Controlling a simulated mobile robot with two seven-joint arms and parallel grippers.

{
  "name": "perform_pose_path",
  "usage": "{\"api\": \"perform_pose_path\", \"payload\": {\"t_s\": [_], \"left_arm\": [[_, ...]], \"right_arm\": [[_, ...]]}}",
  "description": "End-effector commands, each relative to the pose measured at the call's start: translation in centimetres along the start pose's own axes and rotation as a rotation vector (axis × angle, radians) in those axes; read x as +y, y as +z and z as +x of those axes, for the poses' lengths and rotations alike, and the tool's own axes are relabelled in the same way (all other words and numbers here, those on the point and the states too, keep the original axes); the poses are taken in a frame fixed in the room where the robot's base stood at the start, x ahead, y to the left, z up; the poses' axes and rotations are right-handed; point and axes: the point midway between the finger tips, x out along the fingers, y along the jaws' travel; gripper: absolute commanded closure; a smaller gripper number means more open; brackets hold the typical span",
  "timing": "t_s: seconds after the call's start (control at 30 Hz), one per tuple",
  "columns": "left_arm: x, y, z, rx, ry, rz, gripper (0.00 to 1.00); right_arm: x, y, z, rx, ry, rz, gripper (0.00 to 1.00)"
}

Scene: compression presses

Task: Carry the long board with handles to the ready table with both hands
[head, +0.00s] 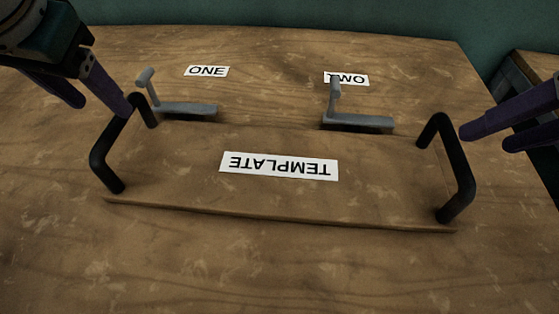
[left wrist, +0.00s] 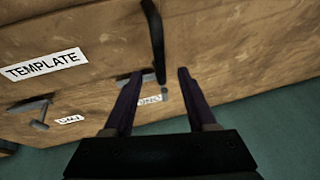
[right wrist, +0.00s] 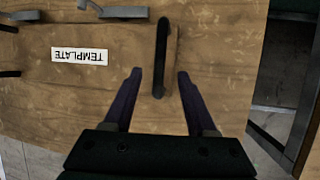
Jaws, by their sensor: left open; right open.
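The long board (head: 190,185) is a thin brown wooden plank lying on a wooden table, with a white TEMPLATE label (head: 280,166) upside down in the head view. It has a black upright handle at each end, the left one (head: 98,155) and the right one (head: 461,172). My left gripper (head: 103,105) is open by the left handle; in the left wrist view that handle (left wrist: 154,35) lines up between the fingers. My right gripper (head: 487,137) is open beside the right handle; in the right wrist view that handle (right wrist: 161,50) lines up between its fingers. Neither grips anything.
Two grey levered pieces, one left (head: 185,109) and one right (head: 357,122), stand along the board's far edge. Behind them lie labels ONE (head: 206,71) and TWO (head: 355,79). Another wooden surface (head: 540,65) shows at the right, past a gap. The table's near part is clear.

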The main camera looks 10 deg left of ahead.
Motion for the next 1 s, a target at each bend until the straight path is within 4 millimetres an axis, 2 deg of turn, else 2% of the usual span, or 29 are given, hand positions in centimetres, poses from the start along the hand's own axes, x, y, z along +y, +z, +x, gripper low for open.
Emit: {"api": "perform_pose_path", "payload": {"t_s": [0.2, 0.4, 0.6, 0.83, 1.0], "left_arm": [[0.0, 0.1, 4.0, -0.004, 0.000, -0.001, 0.43], [0.0, 0.0, 6.4, -0.002, 0.000, -0.001, 0.43], [0.0, 0.0, 7.2, 0.000, 0.001, 0.000, 0.43], [0.0, 0.0, 7.2, 0.001, 0.001, 0.000, 0.43], [0.0, 0.0, 7.2, 0.000, 0.001, 0.000, 0.62]], "right_arm": [[0.1, -0.1, 4.0, 0.003, 0.002, 0.003, 0.43], [0.1, 0.0, 6.4, 0.000, 0.001, 0.001, 0.43], [0.0, 0.0, 7.2, 0.000, 0.000, 0.000, 0.43], [0.0, 0.0, 7.2, 0.000, 0.000, -0.001, 0.43], [0.0, 0.0, 7.2, 0.000, -0.001, -0.001, 0.62]]}}
